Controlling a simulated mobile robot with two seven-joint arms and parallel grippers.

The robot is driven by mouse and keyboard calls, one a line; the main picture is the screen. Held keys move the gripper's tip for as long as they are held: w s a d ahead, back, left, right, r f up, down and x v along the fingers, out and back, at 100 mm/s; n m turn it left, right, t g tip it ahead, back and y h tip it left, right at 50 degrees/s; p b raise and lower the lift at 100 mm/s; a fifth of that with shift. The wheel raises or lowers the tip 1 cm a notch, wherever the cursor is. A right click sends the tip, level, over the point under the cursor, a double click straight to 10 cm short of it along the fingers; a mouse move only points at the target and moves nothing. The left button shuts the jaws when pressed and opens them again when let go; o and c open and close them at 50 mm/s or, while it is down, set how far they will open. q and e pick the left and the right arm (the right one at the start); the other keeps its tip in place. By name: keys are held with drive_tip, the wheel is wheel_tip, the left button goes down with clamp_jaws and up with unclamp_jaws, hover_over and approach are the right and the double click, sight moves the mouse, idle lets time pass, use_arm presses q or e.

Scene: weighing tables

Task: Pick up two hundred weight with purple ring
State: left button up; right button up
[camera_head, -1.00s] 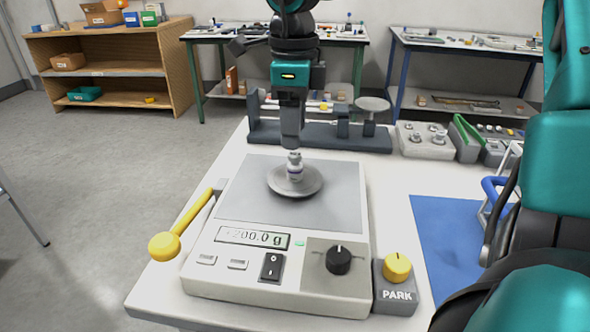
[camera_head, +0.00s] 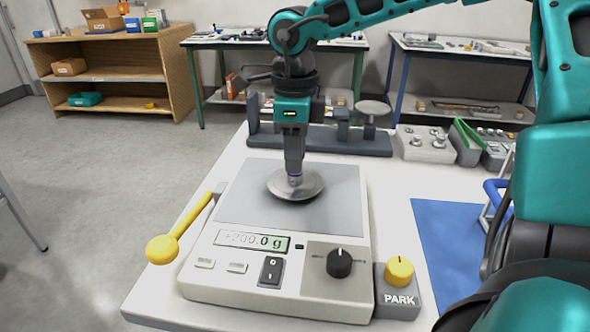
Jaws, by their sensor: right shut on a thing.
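The weight (camera_head: 295,181) stands on the round metal pan (camera_head: 308,187) of the scale. Only its lower part shows, and I cannot make out a purple ring on it. My right gripper (camera_head: 295,172) points straight down over the pan and is shut on the weight's upper part. The scale (camera_head: 230,269) has a display (camera_head: 251,240) that reads about 200.0 g. My left gripper is not in view.
A yellow-knobbed lever (camera_head: 163,249) stands left of the scale, and a PARK block (camera_head: 398,291) stands at its right. A dark balance stand (camera_head: 330,140) and a weight block (camera_head: 425,144) are behind. A blue mat (camera_head: 445,235) lies at right.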

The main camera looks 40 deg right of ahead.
clamp_jaws()
drive_tip(key=shift+r, duration=0.1)
